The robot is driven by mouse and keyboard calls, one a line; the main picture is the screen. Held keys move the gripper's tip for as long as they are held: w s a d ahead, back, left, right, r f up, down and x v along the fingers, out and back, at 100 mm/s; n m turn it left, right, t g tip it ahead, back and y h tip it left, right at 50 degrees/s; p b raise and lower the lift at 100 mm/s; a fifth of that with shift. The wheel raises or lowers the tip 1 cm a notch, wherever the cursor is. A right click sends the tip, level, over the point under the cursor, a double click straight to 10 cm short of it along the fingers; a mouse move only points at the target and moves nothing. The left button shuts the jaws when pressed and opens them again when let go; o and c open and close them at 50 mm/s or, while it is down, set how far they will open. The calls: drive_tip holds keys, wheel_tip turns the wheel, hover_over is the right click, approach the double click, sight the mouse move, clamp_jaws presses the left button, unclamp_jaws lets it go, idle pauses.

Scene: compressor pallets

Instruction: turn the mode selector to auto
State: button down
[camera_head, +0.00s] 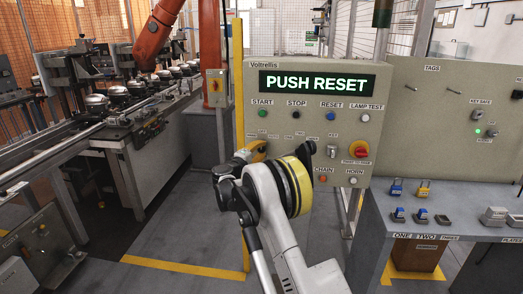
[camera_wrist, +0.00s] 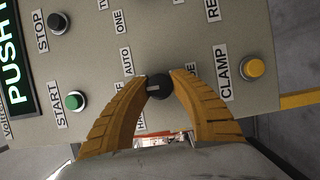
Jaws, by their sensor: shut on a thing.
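The mode selector is a small black knob (camera_wrist: 158,87) on the panel in the wrist view, which shows the panel turned on its side. A pale mark on the knob faces the left of that view, toward the labels. The AUTO label (camera_wrist: 127,62) lies up and to the left of the knob; other labels around it are partly hidden. My gripper (camera_wrist: 159,84) has its two yellow fingers shut on the knob, one on each side. In the head view my gripper (camera_head: 257,150) is at the panel's lower left, and my arm hides the knob.
The control panel (camera_head: 310,90) shows PUSH RESET on its display (camera_head: 317,83). A green START button (camera_wrist: 76,101), a black STOP button (camera_wrist: 57,22) and a yellow CLAMP button (camera_wrist: 255,67) are near my fingers. A red emergency stop (camera_head: 359,149) sits to the right.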

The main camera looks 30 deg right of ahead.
drive_tip(key=m+y+p, duration=0.1)
drive_tip(key=m+p, duration=0.1)
drive_tip(key=m, duration=0.1)
drive_tip(key=shift+r+m+g+y, duration=0.1)
drive_tip(key=shift+m+g+y, duration=0.3)
drive_tip(key=shift+m+y+p, duration=0.55)
drive_tip(key=shift+m+y, duration=0.25)
drive_tip(key=shift+m, duration=0.8)
drive_tip(key=c, duration=1.1)
unclamp_jaws()
drive_tip(key=shift+o, duration=0.2)
drive_tip(key=shift+a, duration=0.1)
drive_tip(key=v, duration=1.2)
